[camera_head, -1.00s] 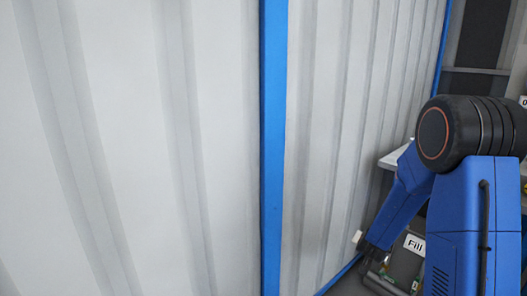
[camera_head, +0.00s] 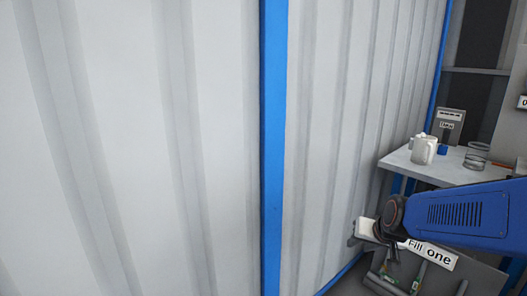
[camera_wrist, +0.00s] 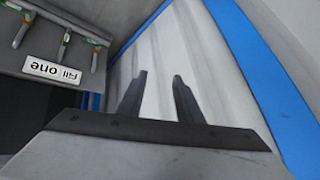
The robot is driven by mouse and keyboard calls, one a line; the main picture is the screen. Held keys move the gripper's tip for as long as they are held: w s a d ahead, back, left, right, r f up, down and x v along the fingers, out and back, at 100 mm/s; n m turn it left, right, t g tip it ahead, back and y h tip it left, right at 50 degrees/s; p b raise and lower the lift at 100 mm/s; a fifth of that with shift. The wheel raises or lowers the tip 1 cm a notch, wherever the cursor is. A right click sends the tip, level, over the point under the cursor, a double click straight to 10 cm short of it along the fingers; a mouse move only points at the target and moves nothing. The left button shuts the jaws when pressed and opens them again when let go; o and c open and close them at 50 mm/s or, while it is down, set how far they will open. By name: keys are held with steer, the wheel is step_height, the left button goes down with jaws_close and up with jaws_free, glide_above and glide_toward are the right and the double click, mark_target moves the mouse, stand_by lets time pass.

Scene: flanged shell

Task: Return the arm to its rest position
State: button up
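My gripper (camera_wrist: 160,80) shows in the wrist view as two dark fingers held apart, with nothing between them. They stand in front of a white ribbed wall (camera_wrist: 208,62). In the head view, my blue arm (camera_head: 470,214) stretches in from the right edge, its dark joint towards the wall. I cannot make out the gripper's fingers in that view.
A grey holder with a "Fill one" label (camera_head: 432,253) is below my arm; its label also shows in the wrist view (camera_wrist: 52,72). A white shelf (camera_head: 440,175) bears a white jug (camera_head: 423,150) and glassware (camera_head: 475,157). A blue post (camera_head: 273,150) divides the wall.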

steer(key=s+r+n+g, duration=0.1)
steer(key=s+r, duration=0.1)
steer(key=s, duration=0.9)
steer(key=s+r+n+g, duration=0.1)
steer(key=s+r+n, duration=0.1)
steer(key=s, duration=1)
steer(key=shift+s+r+g+h, duration=0.15)
steer(key=shift+s+g+h, duration=0.1)
steer(key=shift+g+h, duration=0.05)
